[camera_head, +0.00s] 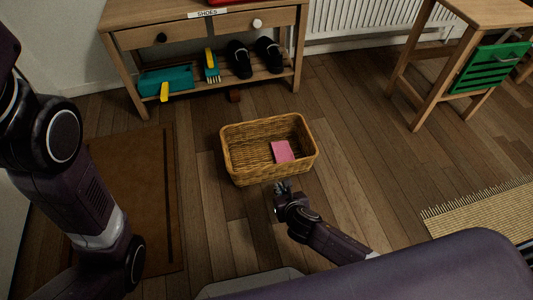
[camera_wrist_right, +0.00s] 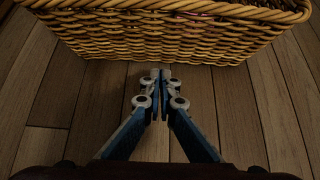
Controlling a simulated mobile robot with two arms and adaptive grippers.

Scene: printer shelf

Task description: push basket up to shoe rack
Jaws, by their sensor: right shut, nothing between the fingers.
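A wicker basket (camera_head: 240,167) stands upright on the wooden floor, with a pink item (camera_head: 282,151) inside it. The shoe rack (camera_head: 130,41), labelled SHOES, stands behind it at the back, with a stretch of bare floor between them. My right gripper (camera_head: 281,186) is shut and empty, low at the near side of the basket. In the right wrist view the shut fingertips (camera_wrist_right: 161,74) point at the basket's near wall (camera_wrist_right: 160,42); I cannot tell whether they touch it. My left arm comes in at the left, but its gripper is not in view.
The rack's lower shelf holds black shoes (camera_head: 240,60), a teal dustpan (camera_head: 165,80) and a yellow brush (camera_head: 211,65). A brown mat (camera_head: 130,200) lies left of the basket.

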